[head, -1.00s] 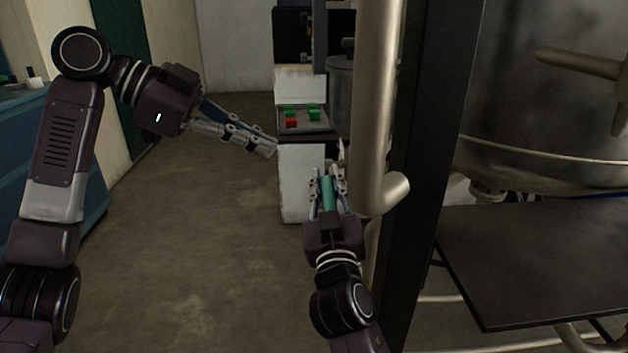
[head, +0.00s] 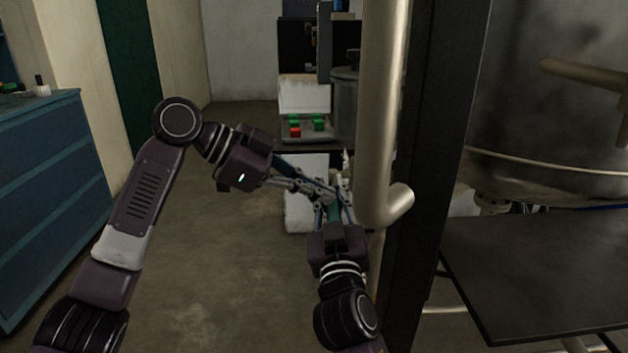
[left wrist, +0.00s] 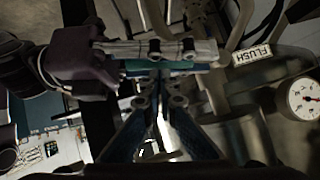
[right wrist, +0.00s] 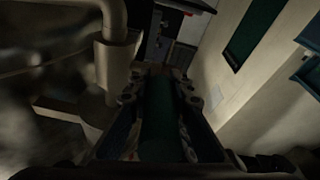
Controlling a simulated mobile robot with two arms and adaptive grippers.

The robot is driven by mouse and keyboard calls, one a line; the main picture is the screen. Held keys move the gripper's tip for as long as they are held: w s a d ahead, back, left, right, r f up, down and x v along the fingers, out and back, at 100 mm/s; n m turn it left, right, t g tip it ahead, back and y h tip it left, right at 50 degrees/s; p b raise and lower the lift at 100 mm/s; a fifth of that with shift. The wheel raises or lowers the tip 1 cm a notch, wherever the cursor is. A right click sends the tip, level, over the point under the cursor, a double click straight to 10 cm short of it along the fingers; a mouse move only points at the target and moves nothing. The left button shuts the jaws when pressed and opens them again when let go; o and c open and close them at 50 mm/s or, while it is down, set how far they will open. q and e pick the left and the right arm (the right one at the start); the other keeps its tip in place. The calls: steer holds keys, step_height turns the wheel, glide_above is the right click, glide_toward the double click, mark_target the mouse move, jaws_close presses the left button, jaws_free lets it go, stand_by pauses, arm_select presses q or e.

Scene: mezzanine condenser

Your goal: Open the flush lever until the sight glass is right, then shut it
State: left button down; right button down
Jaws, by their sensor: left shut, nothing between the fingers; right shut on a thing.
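My right gripper (head: 334,192) is shut on a teal cylinder (head: 333,212), beside the upright metal pipe. The cylinder shows dark between the fingers in the right wrist view (right wrist: 158,120). I cannot tell whether it is the flush lever's grip. My left gripper (head: 327,196) is shut and empty. Its tips are close to the right gripper's fingers; I cannot tell whether they touch. I cannot make out the sight glass.
A thick metal pipe (head: 382,120) and a dark post (head: 430,170) stand just right of my grippers. A dark shelf (head: 540,270) and large vessel (head: 570,110) lie right. A round gauge (left wrist: 308,98) is near the label.

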arm_select(q)
steer(key=shift+f, duration=0.1)
arm_select(e)
steer(key=shift+a, duration=0.1)
arm_select(q)
steer(key=shift+w+f, duration=0.1)
steer(key=shift+f, duration=0.75)
arm_select(e)
steer(key=shift+s, duration=0.1)
steer(key=c, duration=1.7)
jaws_free()
steer(key=shift+c, duration=0.2)
arm_select(q)
steer(key=shift+r, duration=0.1)
